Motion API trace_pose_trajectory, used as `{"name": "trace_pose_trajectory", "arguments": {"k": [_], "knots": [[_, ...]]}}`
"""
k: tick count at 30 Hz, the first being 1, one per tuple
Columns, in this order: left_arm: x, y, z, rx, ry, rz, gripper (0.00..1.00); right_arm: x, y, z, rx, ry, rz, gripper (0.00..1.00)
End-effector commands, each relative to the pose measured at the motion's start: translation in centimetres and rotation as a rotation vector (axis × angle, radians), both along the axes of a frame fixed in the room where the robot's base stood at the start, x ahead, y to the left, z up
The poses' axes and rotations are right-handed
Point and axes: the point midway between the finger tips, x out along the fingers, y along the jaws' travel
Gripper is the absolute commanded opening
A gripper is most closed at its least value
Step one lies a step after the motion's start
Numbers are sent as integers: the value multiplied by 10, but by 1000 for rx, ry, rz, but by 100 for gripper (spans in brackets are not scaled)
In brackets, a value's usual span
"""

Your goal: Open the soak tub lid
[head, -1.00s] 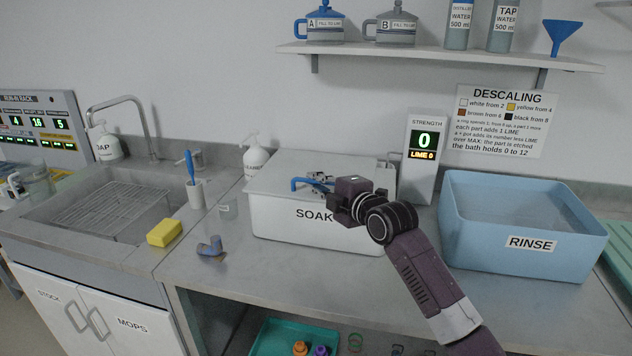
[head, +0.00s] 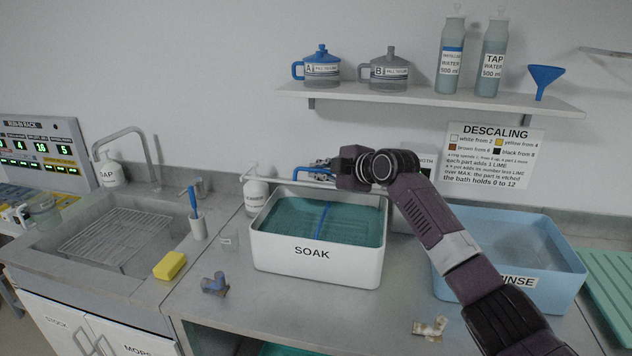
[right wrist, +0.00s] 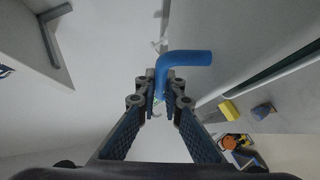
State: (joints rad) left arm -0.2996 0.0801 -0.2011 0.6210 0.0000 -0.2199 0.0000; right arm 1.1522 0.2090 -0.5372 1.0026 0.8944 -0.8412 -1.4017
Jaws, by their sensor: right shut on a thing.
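The white soak tub (head: 318,268) stands on the counter with its lid (head: 292,184) swung up at the back, seen nearly edge-on. Teal liquid and a blue strip show inside the tub. My right gripper (head: 328,172) is at the raised lid and shut on its blue handle (head: 308,175). In the right wrist view the blue handle (right wrist: 187,58) lies at the fingertips of my right gripper (right wrist: 162,88). My left gripper is in neither view.
A blue rinse tub (head: 525,250) stands to the right, partly behind my right arm. A shelf (head: 430,98) with jugs and bottles hangs above the lid. A soap bottle (head: 256,192) stands close by the lid's left side. A yellow sponge (head: 170,266) lies by the sink.

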Motion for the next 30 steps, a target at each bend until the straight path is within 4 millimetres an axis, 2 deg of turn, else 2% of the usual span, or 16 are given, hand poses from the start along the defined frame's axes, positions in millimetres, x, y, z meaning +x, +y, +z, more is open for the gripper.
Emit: {"name": "trace_pose_trajectory", "arguments": {"k": [1,6,23,24,26,30], "knots": [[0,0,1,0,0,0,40,4,-1,9,3,-6,-2,0],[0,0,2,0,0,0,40,12,-4,18,2,-7,-1,0],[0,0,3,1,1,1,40,17,-5,22,0,-7,0,0],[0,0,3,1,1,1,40,17,-5,22,0,-7,0,8],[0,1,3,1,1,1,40,17,-5,22,1,-6,-1,15],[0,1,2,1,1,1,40,17,-5,21,0,-5,0,15]]}}
